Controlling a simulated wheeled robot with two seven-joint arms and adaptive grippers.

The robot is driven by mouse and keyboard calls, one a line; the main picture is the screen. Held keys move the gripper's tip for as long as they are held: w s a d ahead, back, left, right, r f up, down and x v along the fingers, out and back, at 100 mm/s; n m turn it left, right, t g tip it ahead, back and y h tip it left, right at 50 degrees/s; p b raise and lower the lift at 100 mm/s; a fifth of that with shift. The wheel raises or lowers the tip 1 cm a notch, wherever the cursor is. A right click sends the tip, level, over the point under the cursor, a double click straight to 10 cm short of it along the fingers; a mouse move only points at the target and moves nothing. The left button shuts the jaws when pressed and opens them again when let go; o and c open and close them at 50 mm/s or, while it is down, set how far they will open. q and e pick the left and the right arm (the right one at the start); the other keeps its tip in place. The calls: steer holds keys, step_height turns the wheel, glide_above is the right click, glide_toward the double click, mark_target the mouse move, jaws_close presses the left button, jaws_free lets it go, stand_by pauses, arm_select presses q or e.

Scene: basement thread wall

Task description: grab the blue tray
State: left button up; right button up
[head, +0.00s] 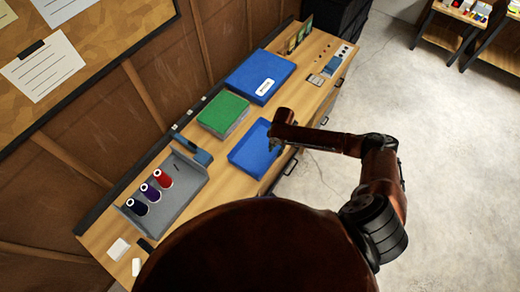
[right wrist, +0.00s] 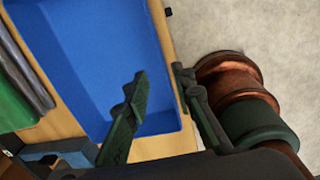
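The blue tray (head: 248,153) is a shallow open tray near the front edge of the workbench, and it looks empty. In the right wrist view the tray (right wrist: 95,60) fills the upper left. My right gripper (head: 273,144) is over the tray's right side. In the right wrist view my right gripper (right wrist: 161,82) is open. One finger lies over the tray's inside, the other beyond its right wall, with that wall between them. I cannot tell whether either finger touches it. My left gripper is not in view.
On the wooden bench (head: 310,80), a green-topped stack (head: 223,112) sits beside the tray, with a blue box (head: 262,76) behind. A grey holder (head: 185,186) carries red, purple and dark thread spools.

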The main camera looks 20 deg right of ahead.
steer(key=shift+w+d, duration=0.25)
steer(key=shift+d, duration=0.3)
steer(key=shift+f, duration=0.25)
steer(key=shift+w+d+f+p, duration=0.15)
steer(key=shift+f+p, duration=0.25)
steer(key=shift+f, duration=1.35)
steer(key=shift+w+d+f+p, duration=0.1)
steer(key=shift+f+p, duration=0.25)
steer(key=shift+f, duration=1.4)
steer(key=shift+c, duration=0.7)
jaws_close()
